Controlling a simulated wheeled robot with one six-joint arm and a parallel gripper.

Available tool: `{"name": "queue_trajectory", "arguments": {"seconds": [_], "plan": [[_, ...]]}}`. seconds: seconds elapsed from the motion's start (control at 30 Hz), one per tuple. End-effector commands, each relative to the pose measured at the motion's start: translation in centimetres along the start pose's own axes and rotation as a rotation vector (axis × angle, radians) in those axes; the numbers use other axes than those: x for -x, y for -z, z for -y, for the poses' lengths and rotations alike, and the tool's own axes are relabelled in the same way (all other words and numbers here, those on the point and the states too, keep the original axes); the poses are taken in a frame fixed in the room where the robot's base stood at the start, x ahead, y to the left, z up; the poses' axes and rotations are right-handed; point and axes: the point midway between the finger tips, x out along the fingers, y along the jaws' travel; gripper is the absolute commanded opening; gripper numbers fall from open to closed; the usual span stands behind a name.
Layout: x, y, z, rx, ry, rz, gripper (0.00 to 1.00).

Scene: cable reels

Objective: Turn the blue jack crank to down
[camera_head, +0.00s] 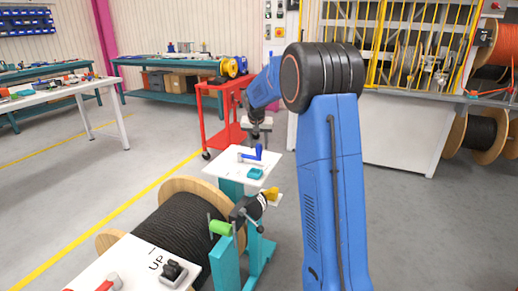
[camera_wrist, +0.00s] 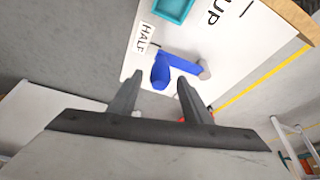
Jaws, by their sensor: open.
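The blue jack crank (camera_head: 252,157) sits on a white plate (camera_head: 226,164) on a teal stand, with its handle standing up at one end. In the wrist view the blue crank (camera_wrist: 182,63) has its rounded handle close to the fingertips, near the label HALF (camera_wrist: 146,38); the label UP (camera_wrist: 214,14) is farther off. No DOWN label is readable. My gripper (camera_head: 257,136) is above the crank in the head view. In the wrist view my gripper (camera_wrist: 154,88) is open and empty, and the handle lies just beyond the gap between its fingers, apparently not held.
A teal tray (camera_head: 255,173) lies on the plate near the crank. A red cart (camera_head: 222,115) stands behind. Open floor lies to the left.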

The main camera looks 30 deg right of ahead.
Motion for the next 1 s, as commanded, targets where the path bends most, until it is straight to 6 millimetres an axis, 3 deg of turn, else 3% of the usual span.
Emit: {"name": "queue_trajectory", "arguments": {"seconds": [0.23, 0.6, 0.8, 1.0], "plan": [[-2.4, 0.0, 0.0, 0.0, 0.0, 0.0, 0.44], [-2.8, 0.0, 0.0, 0.0, 0.0, 0.0, 0.44], [-2.8, 0.0, 0.0, 0.0, 0.0, 0.0, 0.0], [-2.8, 0.1, 0.0, 0.005, 0.002, 0.0, 0.0]]}}
